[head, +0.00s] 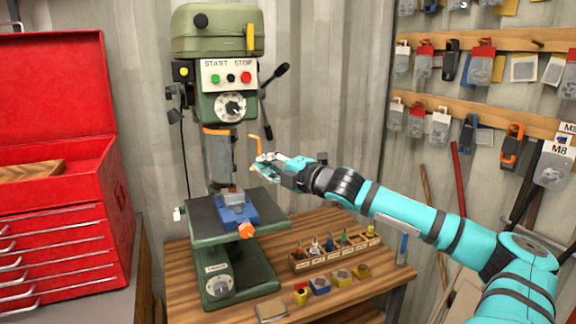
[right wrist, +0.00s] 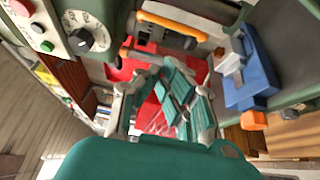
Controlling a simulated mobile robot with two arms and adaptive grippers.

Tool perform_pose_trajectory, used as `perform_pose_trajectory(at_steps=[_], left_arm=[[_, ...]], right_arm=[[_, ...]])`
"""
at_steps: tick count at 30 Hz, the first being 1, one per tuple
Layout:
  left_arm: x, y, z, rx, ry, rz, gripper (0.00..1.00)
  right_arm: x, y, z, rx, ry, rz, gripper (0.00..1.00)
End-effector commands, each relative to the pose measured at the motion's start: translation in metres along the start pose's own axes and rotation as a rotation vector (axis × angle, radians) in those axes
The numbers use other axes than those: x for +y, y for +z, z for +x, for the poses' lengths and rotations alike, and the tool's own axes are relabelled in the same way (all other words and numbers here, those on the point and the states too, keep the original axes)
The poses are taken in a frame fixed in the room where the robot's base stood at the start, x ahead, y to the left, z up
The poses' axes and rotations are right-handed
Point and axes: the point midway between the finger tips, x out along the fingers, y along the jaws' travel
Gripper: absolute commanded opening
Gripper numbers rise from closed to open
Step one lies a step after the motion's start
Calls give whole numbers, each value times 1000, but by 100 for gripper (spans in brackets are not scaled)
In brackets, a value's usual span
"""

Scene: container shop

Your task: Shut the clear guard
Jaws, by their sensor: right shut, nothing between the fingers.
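The green drill press (head: 217,30) stands on the wooden bench. Its clear guard (head: 218,160) shows as a greyish see-through piece under an orange band (head: 215,131), below the drill head. A thin bent orange rod (head: 266,134) sticks out to its right. I cannot tell how far the guard is swung. My right gripper (head: 264,166) is shut and empty, just right of the guard and close below the rod; touching cannot be told. In the right wrist view the fingers (right wrist: 165,105) lie below an orange bar (right wrist: 172,24). My left gripper is not in view.
A blue vise (head: 236,210) with an orange knob sits on the press table (head: 205,232). A wooden rack of bits (head: 335,252) and several small blocks lie right on the bench. A red tool chest (head: 60,200) stands left. Dark feed levers (head: 275,83) stick out above my gripper.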

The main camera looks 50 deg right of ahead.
Motion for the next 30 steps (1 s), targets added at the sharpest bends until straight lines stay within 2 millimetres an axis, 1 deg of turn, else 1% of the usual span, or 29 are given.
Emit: perform_pose_trajectory(at_steps=[2,3,8,11,18,27,29,30], left_arm=[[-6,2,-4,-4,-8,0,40],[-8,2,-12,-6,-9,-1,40],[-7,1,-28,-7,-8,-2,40],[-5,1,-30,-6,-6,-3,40],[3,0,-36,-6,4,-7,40],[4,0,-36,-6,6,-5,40],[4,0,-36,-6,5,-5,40],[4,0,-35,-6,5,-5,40]], right_arm=[[0,4,-6,-3,-5,0,0],[2,6,-10,-2,-5,5,0],[3,16,-30,-5,-4,1,0],[0,18,-36,-1,-6,1,0],[0,24,-47,-2,-2,-2,0],[0,25,-49,-3,1,-2,0],[-4,30,-50,-14,-3,5,0],[-10,37,-52,-29,-9,16,0]])
